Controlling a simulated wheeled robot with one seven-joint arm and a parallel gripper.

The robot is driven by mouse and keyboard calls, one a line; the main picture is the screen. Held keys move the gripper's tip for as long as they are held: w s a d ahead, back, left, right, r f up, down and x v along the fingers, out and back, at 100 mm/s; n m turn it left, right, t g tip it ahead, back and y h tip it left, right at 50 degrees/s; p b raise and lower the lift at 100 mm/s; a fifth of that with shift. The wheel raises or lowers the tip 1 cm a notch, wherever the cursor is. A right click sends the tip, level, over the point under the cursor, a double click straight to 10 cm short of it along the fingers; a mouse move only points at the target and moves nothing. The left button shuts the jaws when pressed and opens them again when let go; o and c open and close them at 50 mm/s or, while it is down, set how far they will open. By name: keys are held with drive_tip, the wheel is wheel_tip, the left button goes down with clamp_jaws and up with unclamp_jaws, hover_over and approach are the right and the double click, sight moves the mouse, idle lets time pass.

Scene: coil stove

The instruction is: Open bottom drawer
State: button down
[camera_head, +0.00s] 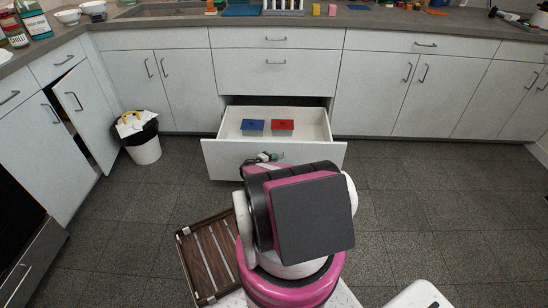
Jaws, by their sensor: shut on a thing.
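The bottom drawer (222,160) of the middle cabinet stands pulled out toward me. A blue box (253,127) and a red box (282,127) lie inside it. My gripper (265,157) is at the top middle of the drawer front, mostly hidden behind my arm. It appears shut on the drawer's handle, which my arm and gripper largely cover. The two drawers above, the top drawer (290,38) and the middle drawer (290,73), are shut.
A white trash bin (146,153) with a black liner stands at the left. A left cabinet door (87,108) is ajar. A brown slatted wooden thing (207,260) is beside my arm. The tiled floor (440,210) at right is clear. The counter holds several items.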

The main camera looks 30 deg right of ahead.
idle(0.3)
drive_tip(key=c, duration=1.2)
unclamp_jaws()
drive_tip(key=shift+c, duration=0.2)
drive_tip(key=shift+a, duration=0.1)
drive_tip(key=v, duration=1)
drive_tip(key=shift+s+a, duration=0.15)
drive_tip(key=shift+a, duration=0.15)
